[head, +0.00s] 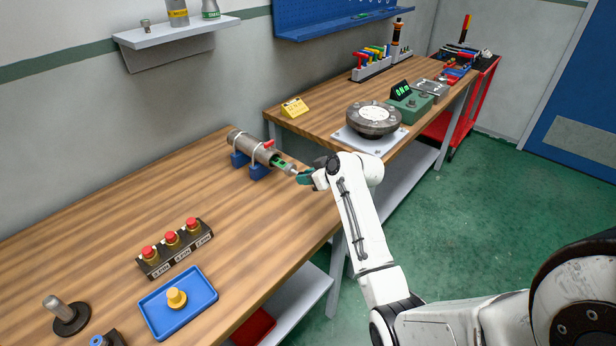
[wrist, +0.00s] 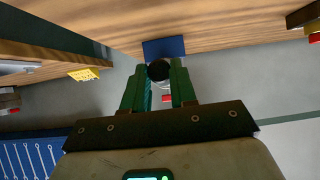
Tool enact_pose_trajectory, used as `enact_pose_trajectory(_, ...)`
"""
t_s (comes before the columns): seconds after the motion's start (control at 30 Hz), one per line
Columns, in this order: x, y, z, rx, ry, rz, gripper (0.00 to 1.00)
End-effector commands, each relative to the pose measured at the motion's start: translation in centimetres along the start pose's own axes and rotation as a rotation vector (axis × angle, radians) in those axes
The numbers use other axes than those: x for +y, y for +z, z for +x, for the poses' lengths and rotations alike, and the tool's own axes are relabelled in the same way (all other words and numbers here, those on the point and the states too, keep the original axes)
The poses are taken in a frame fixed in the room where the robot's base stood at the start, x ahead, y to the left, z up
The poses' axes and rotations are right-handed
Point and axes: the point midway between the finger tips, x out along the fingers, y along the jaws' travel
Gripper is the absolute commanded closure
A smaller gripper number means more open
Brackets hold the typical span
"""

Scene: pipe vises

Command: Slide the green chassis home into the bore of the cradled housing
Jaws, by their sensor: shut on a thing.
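The grey cylindrical housing (head: 244,143) lies on its side on blue cradles (head: 259,171) near the bench's far end, with pale straps around it and a red lever (head: 268,144) on top. The green chassis (head: 279,162) shows as a small green patch at the housing's right end, in line with it; how deep it sits is not clear. My gripper (head: 302,177) is at that end, shut on the chassis's grey end piece (head: 290,168). In the wrist view the green fingers of my gripper (wrist: 159,80) flank a dark round end, with blue cradle (wrist: 165,46) behind.
On the near bench are a block with red buttons (head: 173,247), a blue tray with a yellow knob (head: 205,297) and a post on a round base (head: 63,312). A yellow sign (head: 294,107) and a round flange (head: 373,118) stand on the far bench. Bench around the cradles is clear.

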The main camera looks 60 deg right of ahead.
Motion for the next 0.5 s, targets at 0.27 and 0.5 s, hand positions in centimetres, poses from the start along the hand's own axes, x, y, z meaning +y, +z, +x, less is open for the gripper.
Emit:
enact_pose_trajectory(0.27,0.0,-0.5,0.7,0.002,0.001,-0.001,1.0)
enact_pose_trajectory(0.5,0.0,-1.0,1.4,0.002,0.0,-0.001,1.0)
